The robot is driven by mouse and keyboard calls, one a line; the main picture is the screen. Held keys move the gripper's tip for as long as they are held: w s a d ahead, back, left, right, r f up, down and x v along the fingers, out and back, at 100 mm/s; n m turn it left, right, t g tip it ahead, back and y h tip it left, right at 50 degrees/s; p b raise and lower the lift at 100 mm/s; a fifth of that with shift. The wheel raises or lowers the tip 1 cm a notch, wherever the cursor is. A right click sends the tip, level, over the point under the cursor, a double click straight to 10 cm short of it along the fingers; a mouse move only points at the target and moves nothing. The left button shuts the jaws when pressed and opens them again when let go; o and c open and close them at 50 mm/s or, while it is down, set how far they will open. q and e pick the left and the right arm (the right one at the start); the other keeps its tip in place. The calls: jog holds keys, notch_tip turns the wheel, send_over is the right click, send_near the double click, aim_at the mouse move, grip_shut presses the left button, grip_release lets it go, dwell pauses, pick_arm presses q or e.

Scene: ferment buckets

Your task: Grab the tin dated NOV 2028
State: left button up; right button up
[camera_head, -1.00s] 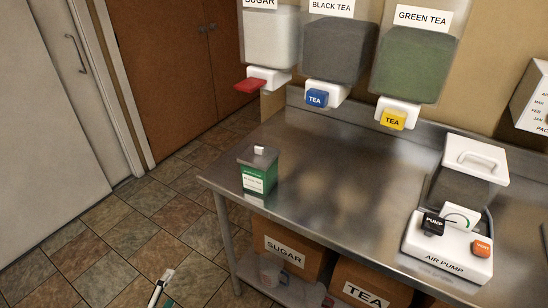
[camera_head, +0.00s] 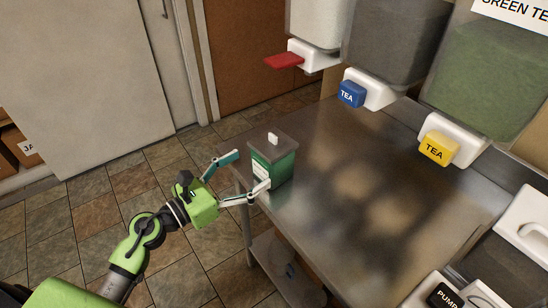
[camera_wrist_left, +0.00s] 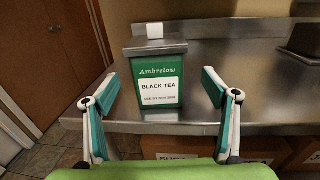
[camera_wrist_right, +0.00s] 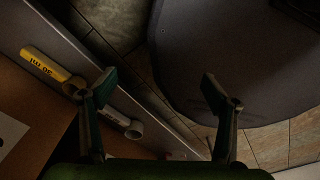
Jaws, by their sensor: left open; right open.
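A green tin (camera_head: 272,166) with a grey lid and white knob stands upright on the steel table at its left end. In the left wrist view the tin (camera_wrist_left: 157,72) faces me, its label reading "Ambrelow BLACK TEA" with a small date line too blurred to read. My left gripper (camera_head: 248,171) is open, its fingers pointing at the tin; in the left wrist view the fingertips (camera_wrist_left: 163,88) sit to either side of the tin's front, and the tin is not gripped. My right gripper (camera_wrist_right: 160,85) is open and empty, seen only in the right wrist view.
The steel table (camera_head: 350,210) is clear right of the tin. Dispensers with red (camera_head: 285,61), blue (camera_head: 351,94) and yellow (camera_head: 439,148) levers hang above the back. A yellow cylinder (camera_wrist_right: 45,66) marked "50 ml" shows in the right wrist view.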

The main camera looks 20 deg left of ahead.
aim_at(261, 160)
pick_arm(q)
jog(key=x, duration=0.3)
jog(key=shift+r, duration=0.1)
jog(key=shift+w+d+p, duration=0.25)
jog(key=shift+w+p, duration=0.05)
jog(key=shift+w+d, duration=0.1)
jog(key=shift+w, duration=0.05)
jog(key=shift+w+d+r+p, duration=0.1)
jog(key=shift+w+r+p, duration=0.05)
jog(key=shift+w+p, duration=0.25)
jog(key=p+x, duration=0.1)
jog(key=x, duration=0.2)
jog(key=shift+w, duration=0.3)
jog(key=shift+w+d, duration=0.25)
jog(key=shift+s+a, duration=0.1)
jog(key=shift+c, duration=1)
jog(key=c, duration=2)
pick_arm(e)
jog(key=r, duration=0.2)
jog(key=w+d+r, duration=0.1)
jog(key=shift+d+r, duration=0.1)
jog(key=shift+r, duration=0.05)
pick_arm(q)
jog(key=shift+o, duration=0.2)
